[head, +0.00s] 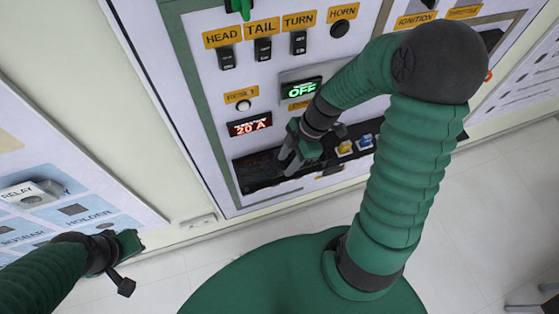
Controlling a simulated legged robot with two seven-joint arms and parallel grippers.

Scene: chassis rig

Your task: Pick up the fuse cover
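My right gripper (288,160) is at the long dark fuse recess (256,182) low on the switch panel, with its fingers pointing down into the left part of it. I cannot tell the fuse cover apart from the dark recess, nor whether the fingers touch anything; the gap between them is unclear. A yellow fuse (344,148) and a blue-and-white fuse (365,142) sit in the right part of the recess, right of the gripper. My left gripper (128,244) is at the lower left, away from the recess; its fingers are seen too edge-on to judge.
Above the recess are a red "20 A" display (250,125), a green "OFF" display (301,89) and switches labelled HEAD, TAIL and TURN. A second panel (60,190) with RELAY and HOLDER labels stands at left. Pale floor (470,220) is open at right.

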